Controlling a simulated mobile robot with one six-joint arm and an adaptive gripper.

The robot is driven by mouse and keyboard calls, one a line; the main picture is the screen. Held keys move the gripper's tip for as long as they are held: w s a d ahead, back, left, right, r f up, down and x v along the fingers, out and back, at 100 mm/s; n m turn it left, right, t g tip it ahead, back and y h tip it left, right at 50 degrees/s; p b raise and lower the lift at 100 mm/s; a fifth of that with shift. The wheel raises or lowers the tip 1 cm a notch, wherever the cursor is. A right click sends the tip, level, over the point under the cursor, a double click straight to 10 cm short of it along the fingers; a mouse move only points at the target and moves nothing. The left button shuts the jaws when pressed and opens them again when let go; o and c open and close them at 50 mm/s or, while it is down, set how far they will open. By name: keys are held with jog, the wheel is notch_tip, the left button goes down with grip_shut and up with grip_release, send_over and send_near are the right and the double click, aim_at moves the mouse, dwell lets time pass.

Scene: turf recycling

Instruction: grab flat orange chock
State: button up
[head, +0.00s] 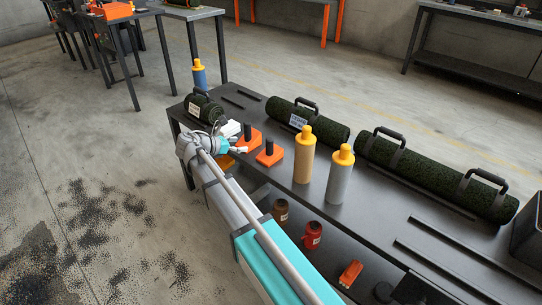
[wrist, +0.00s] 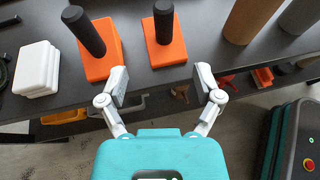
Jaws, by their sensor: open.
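Two flat orange blocks with upright black handles stand side by side near the table's edge. The left one (wrist: 98,69) shows ahead of my left finger in the wrist view and also in the head view (head: 256,141). The right one (wrist: 170,55) is ahead of the gap between my fingers, and it also shows in the head view (head: 265,159). My gripper (wrist: 161,82) is open and empty, just short of the blocks. In the head view my gripper (head: 238,150) is beside the table edge, partly hidden by my arm.
A white block stack (wrist: 37,68) lies left of the orange blocks. A tan bottle (head: 303,158) and a grey bottle (head: 339,180) stand to the right. Turf rolls (head: 307,122) lie behind. A lower shelf holds a red container (head: 312,236) and other items.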

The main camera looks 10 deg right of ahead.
jog(key=b, duration=0.3)
send_near(270, 142)
jog(key=w+d+f, duration=0.3)
jog(key=shift+w+d+f, duration=0.1)
jog(key=shift+w+f, duration=0.15)
jog(key=shift+w+d+f, duration=0.1)
jog(key=shift+w+d, duration=0.1)
jog(key=shift+d, duration=0.2)
jog(key=shift+d, duration=0.1)
jog(key=shift+r+b+x, duration=0.15)
jog(key=shift+b+x, duration=0.25)
jog(key=shift+x, duration=0.85)
jog(key=shift+r+b+x, duration=0.15)
jog(key=shift+b+x, duration=0.2)
jog(key=shift+x, duration=0.95)
jog(key=shift+s+d, duration=0.1)
jog(key=shift+d, duration=0.05)
jog(key=shift+c, duration=0.2)
grip_shut()
